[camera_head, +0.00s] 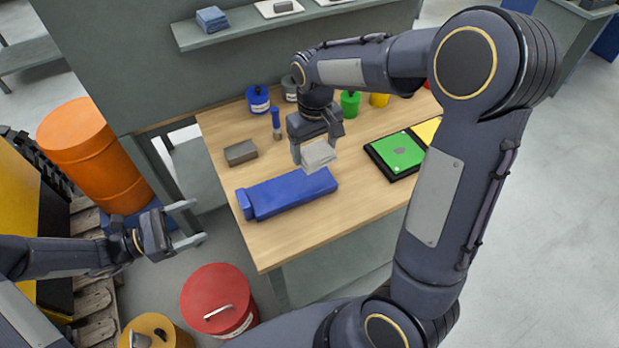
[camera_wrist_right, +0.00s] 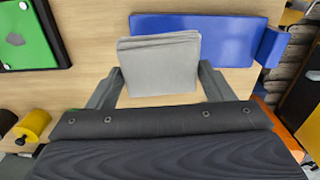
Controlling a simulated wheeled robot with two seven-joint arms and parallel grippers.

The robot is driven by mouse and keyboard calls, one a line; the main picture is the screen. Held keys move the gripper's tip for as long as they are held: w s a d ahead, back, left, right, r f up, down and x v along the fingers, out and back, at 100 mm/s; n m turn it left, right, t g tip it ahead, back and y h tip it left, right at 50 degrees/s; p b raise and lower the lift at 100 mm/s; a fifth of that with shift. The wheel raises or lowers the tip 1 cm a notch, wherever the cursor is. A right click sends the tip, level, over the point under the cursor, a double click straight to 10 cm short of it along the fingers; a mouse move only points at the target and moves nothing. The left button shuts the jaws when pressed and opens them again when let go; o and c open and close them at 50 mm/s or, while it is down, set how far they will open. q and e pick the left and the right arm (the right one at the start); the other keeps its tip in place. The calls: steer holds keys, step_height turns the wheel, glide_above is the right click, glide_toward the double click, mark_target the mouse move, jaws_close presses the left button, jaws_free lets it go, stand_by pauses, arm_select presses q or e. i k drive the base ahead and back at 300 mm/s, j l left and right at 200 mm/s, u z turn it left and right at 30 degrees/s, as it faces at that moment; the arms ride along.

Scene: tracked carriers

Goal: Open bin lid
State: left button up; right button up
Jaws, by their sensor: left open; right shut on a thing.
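A red bin (camera_head: 205,278) stands on the floor in front of the workbench, its round lid on top with a pale bar handle (camera_head: 218,312). A smaller yellow bin (camera_head: 178,337) stands beside it, partly cut off by the bottom edge. My left gripper (camera_head: 197,222) is open and empty, above and behind the red bin, apart from its handle. My right gripper (camera_head: 316,147) is shut on a grey folded cloth (camera_head: 318,157) above the workbench. The cloth also shows between the fingers of my right gripper (camera_wrist_right: 158,80) in the right wrist view.
On the wooden workbench (camera_head: 300,230) lie a long blue case (camera_head: 285,193), a grey block (camera_head: 240,152) and a green panel (camera_head: 397,152). Blue, green and yellow containers stand at the back. An orange drum (camera_head: 95,155) stands at left. The bench's front corner is clear.

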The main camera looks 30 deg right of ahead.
mark_target(213, 300)
steer(key=j, duration=1.5)
